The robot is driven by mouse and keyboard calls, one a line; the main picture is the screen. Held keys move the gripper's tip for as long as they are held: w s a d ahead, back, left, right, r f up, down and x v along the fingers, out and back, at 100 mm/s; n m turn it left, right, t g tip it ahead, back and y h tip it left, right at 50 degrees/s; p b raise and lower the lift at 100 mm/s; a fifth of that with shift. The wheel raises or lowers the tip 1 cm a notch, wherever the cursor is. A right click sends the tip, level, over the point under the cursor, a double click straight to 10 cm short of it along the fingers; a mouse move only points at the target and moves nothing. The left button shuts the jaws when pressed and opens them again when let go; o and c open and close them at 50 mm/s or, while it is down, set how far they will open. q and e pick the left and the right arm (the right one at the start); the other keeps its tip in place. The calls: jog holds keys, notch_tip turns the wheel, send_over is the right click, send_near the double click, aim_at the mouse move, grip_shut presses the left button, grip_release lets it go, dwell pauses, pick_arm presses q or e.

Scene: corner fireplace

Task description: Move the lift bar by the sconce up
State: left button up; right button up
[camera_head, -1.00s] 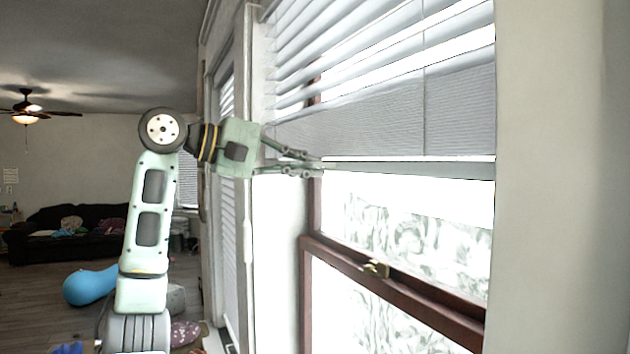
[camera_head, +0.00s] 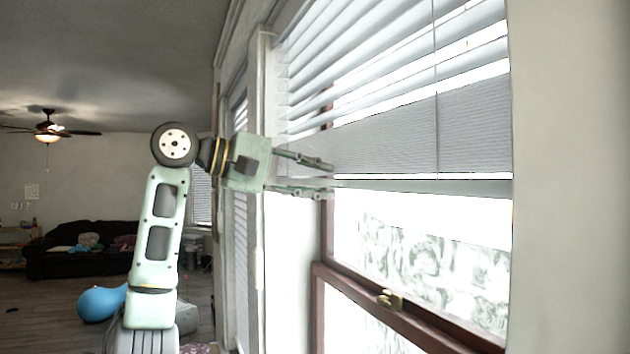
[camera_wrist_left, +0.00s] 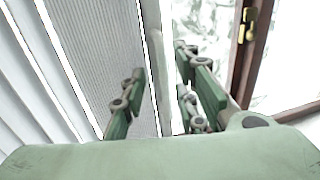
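The lift bar (camera_head: 430,186) is the pale rail along the bottom edge of the partly raised window blind (camera_head: 390,135). In the left wrist view the bar (camera_wrist_left: 155,60) runs lengthwise between my fingers. My left gripper (camera_head: 332,180) is open at the bar's left end, with one finger above the bar's level and one below. In the left wrist view the fingers (camera_wrist_left: 160,90) stand apart, with gaps to the bar; I cannot tell whether either touches it. No sconce shows. My right gripper is not in view.
Below the bar is bright window glass in a brown frame (camera_head: 325,290) with a brass latch (camera_head: 390,299). A plain wall (camera_head: 570,180) borders the window on the right. A dark sofa (camera_head: 75,260) and a blue rounded object (camera_head: 100,303) lie farther back left.

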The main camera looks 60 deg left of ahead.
pick_arm(q)
jog(key=v, duration=1.2)
jog(key=shift+a+f, duration=0.1)
dwell(0.4)
